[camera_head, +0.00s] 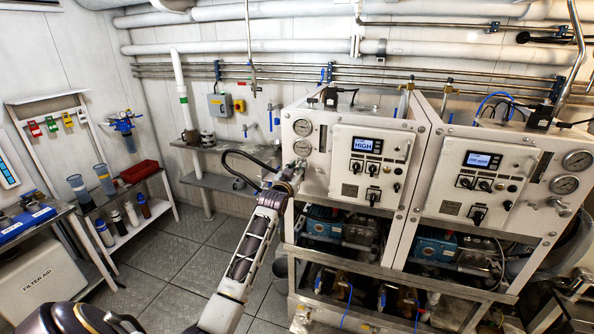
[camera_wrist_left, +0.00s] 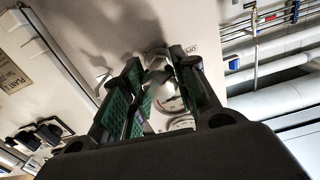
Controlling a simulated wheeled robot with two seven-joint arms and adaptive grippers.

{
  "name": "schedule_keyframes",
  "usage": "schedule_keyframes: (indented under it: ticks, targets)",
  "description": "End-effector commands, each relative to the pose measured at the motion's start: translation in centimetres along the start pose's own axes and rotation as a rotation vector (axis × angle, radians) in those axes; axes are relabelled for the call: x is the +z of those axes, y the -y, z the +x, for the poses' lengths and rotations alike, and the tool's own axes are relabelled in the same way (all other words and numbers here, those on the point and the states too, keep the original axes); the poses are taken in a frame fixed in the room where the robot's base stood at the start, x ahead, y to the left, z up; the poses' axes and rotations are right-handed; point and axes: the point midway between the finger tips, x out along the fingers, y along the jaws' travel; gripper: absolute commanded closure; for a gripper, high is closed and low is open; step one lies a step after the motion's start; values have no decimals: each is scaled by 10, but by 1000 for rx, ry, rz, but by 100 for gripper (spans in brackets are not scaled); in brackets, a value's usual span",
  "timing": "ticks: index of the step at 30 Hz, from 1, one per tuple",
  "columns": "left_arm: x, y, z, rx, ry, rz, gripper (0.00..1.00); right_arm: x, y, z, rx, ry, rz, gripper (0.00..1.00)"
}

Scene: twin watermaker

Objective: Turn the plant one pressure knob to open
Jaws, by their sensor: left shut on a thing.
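The left watermaker panel (camera_head: 347,190) has a lit display (camera_head: 367,145) reading HIGH, with two round gauges at its upper left. The pressure knob shows as a pale, shiny shape (camera_wrist_left: 157,75) between the fingers in the left wrist view, in front of the panel face. My left gripper (camera_head: 293,172) is at the panel's left edge, below the gauges. In the left wrist view its green-padded fingers (camera_wrist_left: 155,92) are shut on the knob. The knob's turn position is hard to tell because the fingers cover much of it. My right gripper is in neither view.
A second watermaker panel (camera_head: 478,185) stands to the right with its own display and gauges. A metal shelf (camera_head: 215,182) sits left of the units. Pipes (camera_head: 250,45) run along the back wall. Grey floor between is clear.

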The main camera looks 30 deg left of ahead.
Motion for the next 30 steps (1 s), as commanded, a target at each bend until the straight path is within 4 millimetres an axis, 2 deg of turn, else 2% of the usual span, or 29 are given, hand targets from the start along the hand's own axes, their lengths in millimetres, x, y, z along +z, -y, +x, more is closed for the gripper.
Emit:
schedule_keyframes:
  ticks: [6, 12, 28, 29, 30]
  targets:
    - [2, -1, 0, 0, 3, -160, 95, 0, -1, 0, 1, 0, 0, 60]
    - [1, 0, 0, 1, 2, -246, 95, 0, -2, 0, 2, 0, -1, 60]
    - [1, 0, 0, 0, 1, -279, 95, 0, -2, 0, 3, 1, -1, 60]
    - [1, 0, 0, 0, 1, -279, 70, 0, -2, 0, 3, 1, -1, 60]
    - [1, 0, 0, 0, 1, -279, 65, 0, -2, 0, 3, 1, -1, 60]
